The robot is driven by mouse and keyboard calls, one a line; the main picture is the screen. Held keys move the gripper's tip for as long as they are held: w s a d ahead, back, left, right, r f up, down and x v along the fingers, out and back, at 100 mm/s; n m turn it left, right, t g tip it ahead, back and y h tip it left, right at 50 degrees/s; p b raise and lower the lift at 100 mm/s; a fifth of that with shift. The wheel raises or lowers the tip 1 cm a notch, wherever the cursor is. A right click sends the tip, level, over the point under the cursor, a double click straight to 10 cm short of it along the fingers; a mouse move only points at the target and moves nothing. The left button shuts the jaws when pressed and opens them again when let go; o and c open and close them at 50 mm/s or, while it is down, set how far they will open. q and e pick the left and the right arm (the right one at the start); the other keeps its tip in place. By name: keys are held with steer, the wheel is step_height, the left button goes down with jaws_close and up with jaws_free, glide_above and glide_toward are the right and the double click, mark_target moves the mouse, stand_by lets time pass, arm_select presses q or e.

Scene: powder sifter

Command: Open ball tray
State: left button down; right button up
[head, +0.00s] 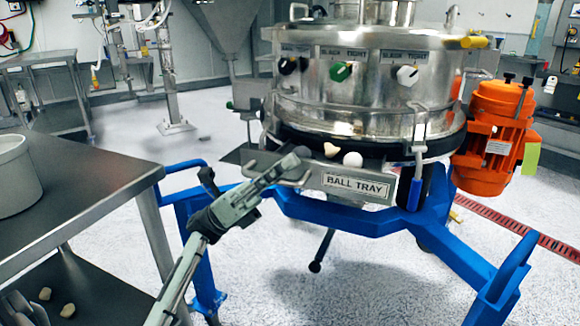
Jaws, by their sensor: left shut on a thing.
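The ball tray (316,181) is a metal tray under the steel sifter (345,80). Its front faces me and carries a "BALL TRAY" label. Part of its open top shows ahead of the sifter's dark lower rim. A tan ball (331,149) and a white ball (352,160) show just above its front edge. My left gripper (294,163) reaches in from the lower left and is shut on the tray's front handle, at the left part of the tray front. The gripper hides some of the handle. My right gripper is not in view.
A blue frame (350,218) carries the sifter and runs close below the tray. An orange motor (496,135) is at the right. A metal table (90,185) with a round container (16,178) stands at the left. The floor in front is clear.

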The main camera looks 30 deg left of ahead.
arm_select(q)
steer(key=s+d, duration=0.1)
steer(key=s, duration=0.7)
steer(key=shift+d, duration=0.15)
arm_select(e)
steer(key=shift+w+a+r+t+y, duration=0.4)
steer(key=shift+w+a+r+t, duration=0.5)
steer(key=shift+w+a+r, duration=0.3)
arm_select(q)
steer(key=shift+s, duration=0.1)
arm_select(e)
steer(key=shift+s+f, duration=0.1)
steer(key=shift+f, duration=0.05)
arm_select(q)
steer(key=c, duration=1.9)
jaws_free()
steer(key=shift+o, duration=0.2)
steer(key=shift+f, duration=0.1)
steer(key=v, duration=0.7)
steer(key=shift+f, duration=0.1)
